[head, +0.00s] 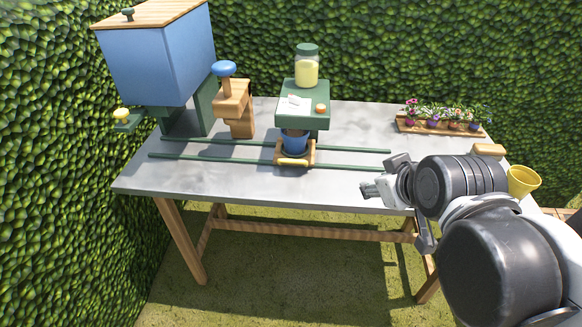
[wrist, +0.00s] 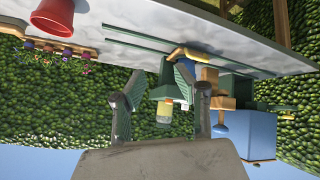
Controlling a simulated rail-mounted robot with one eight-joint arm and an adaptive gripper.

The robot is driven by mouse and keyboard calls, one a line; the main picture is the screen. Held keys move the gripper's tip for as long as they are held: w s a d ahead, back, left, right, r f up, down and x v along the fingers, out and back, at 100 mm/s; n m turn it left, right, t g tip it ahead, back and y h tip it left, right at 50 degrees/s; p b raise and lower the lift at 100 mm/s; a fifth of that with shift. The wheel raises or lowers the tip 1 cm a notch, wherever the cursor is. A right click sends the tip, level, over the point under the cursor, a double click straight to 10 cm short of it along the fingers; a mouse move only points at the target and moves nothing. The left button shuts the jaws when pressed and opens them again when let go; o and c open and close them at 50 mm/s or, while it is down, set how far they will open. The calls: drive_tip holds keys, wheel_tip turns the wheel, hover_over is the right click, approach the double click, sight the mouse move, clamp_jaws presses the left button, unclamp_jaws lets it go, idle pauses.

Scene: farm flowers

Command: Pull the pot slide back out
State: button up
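The pot slide (head: 295,158) is a wooden carriage with a yellow-tan front handle, sitting across two green rails on the grey table. A blue pot (head: 295,141) stands on it, partly under the green dispenser stand (head: 303,116). In the wrist view, which is upside down, the slide's yellow handle (wrist: 190,54) shows beyond my fingers. My gripper (head: 368,188) is right of the slide, near the table's front edge, apart from it. In the wrist view my gripper's two fingers (wrist: 157,72) are spread with nothing between them.
A blue hopper (head: 160,65) and a wooden post with a blue knob (head: 223,68) stand left. A jar (head: 306,68) tops the stand. A flower tray (head: 445,124) is back right; a yellow pot (head: 523,181) is far right. The wrist view shows a red pot (wrist: 52,16).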

drive_tip(key=w+a+f+n+t+y+b, duration=0.2)
drive_tip(key=w+a+f+n+t+b, duration=0.1)
drive_tip(key=w+a+f+n+b, duration=0.4)
drive_tip(key=n+t+y+b, duration=0.2)
drive_tip(key=n+t+b, duration=0.15)
drive_tip(key=n, duration=0.55)
approach(292, 161)
drive_tip(key=shift+g, duration=0.35)
drive_tip(key=b+x, duration=0.3)
drive_tip(key=x, duration=0.7)
drive_tip(key=shift+w, duration=0.3)
drive_tip(key=shift+d, duration=0.1)
clamp_jaws()
